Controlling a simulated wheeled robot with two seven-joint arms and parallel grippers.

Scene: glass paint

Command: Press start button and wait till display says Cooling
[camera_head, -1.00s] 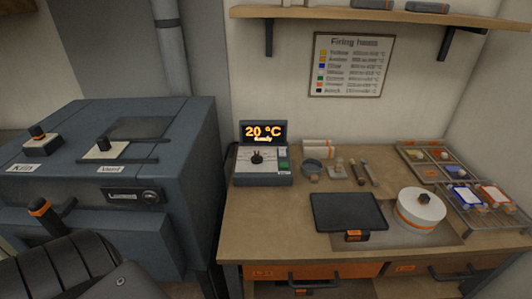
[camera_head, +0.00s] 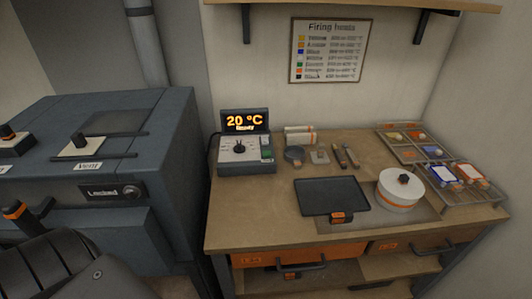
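The kiln controller (camera_head: 247,156) stands at the back left of the workbench. Its display (camera_head: 244,121) shows "20 °C" with "Ready" below in orange. A round dark knob (camera_head: 239,147) sits on its sloped face. A green button (camera_head: 266,154) is at the right side of the face. The grey kiln (camera_head: 165,160) stands left of the bench, and its small panel (camera_head: 103,191) reads "Locked". A dark part of my arm fills the bottom left corner, far from the controller. Neither gripper's fingertips show.
The workbench (camera_head: 235,215) has bare wood in front of the controller. A dark tray (camera_head: 331,196), a white round pot (camera_head: 400,190), small tools and a sample rack (camera_head: 470,185) lie to the right. A shelf (camera_head: 350,5) runs above, with a firing chart (camera_head: 328,50) below it.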

